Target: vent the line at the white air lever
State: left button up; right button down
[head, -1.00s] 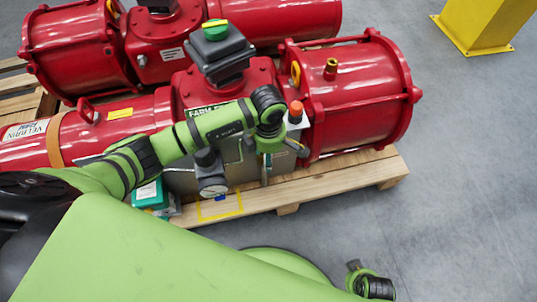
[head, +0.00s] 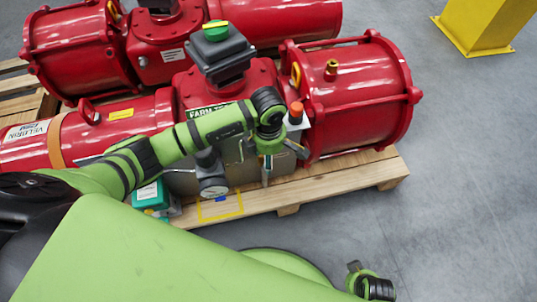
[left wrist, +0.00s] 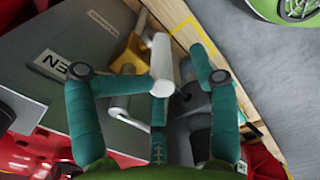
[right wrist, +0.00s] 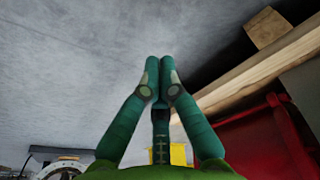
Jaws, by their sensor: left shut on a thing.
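The white air lever (left wrist: 161,72) shows in the left wrist view between the fingers of my left gripper (left wrist: 165,50), in front of the grey panel (left wrist: 50,80).
A yellow part (left wrist: 130,58) sits close beside the lever. The wooden pallet (head: 340,185) edges the floor.

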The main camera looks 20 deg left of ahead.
pick_arm(q)
jog(key=shift+s+a+f, duration=0.2)
jog(key=shift+s+f, duration=0.05)
jog(key=shift+r, duration=0.2)
jog(key=shift+r+p, duration=0.35)
jog(key=shift+p, duration=0.1)
jog(key=shift+w+r+p, duration=0.1)
jog(key=shift+r+p, duration=1.1)
jog(key=shift+r, duration=0.45)
jog(key=shift+w+d+r+p, duration=0.1)
jog(key=shift+r+p, duration=0.6)
jog(key=shift+r, duration=0.2)
jog(key=shift+r+p, duration=0.85)
jog(key=shift+r, duration=0.4)
pick_arm(e)
jog(key=w+f+t, duration=0.1)
jog(key=w+d+f+t, duration=0.1)
jog(key=t, duration=0.1)
jog(key=shift+w+d+n, duration=0.15)
jog(key=shift+d+n, duration=0.1)
jog(key=shift+n, duration=0.05)
